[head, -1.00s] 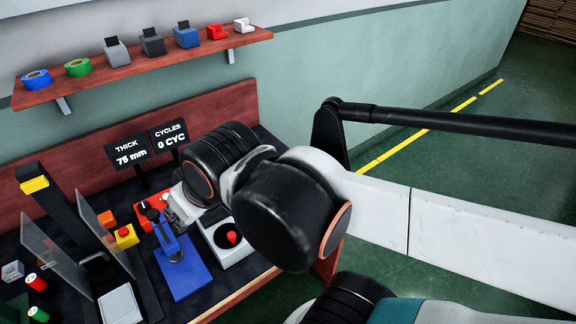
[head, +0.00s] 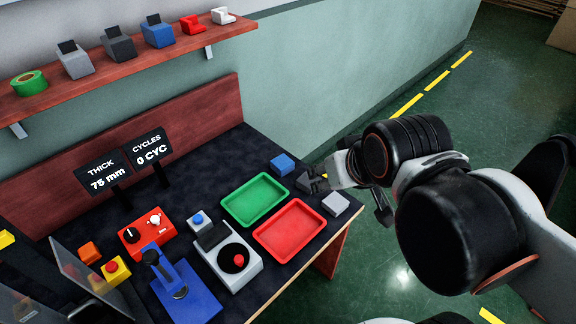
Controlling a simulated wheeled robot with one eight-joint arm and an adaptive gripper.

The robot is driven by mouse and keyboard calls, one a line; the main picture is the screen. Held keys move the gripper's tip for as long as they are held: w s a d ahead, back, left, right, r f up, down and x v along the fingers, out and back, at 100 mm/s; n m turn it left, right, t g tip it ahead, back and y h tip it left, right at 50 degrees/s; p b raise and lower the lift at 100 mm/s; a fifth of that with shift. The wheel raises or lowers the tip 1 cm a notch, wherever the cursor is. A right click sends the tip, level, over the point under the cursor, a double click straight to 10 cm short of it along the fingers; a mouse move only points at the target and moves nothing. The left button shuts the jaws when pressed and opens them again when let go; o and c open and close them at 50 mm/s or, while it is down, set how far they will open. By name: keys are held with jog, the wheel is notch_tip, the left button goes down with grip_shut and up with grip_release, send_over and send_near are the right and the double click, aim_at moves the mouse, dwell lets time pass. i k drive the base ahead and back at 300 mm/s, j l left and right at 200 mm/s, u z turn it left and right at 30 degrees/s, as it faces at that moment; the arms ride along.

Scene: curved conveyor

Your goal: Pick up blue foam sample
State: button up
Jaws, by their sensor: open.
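The blue foam sample (head: 282,164) is a small blue block at the far right of the dark tabletop, behind the green tray. My gripper (head: 322,182) is just to the right of it and a little nearer, over the table's right end. It is open and apart from the blue block. The gripper partly covers a dark grey block (head: 305,182) beside the blue one.
A light grey block (head: 336,204) lies near the table's right edge. Green (head: 228,206) and red (head: 262,238) trays stand left of the blocks. A white device with a black dial (head: 222,262) and a blue press (head: 190,300) stand further left. A shelf (head: 130,72) runs above.

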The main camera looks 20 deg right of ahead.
aim_at(282, 164)
jog(key=i+l+u, duration=0.35)
jog(key=l, duration=0.6)
jog(key=l+u, duration=0.35)
jog(key=l, duration=0.55)
jog(key=l+u, duration=0.35)
jog(key=l, duration=0.7)
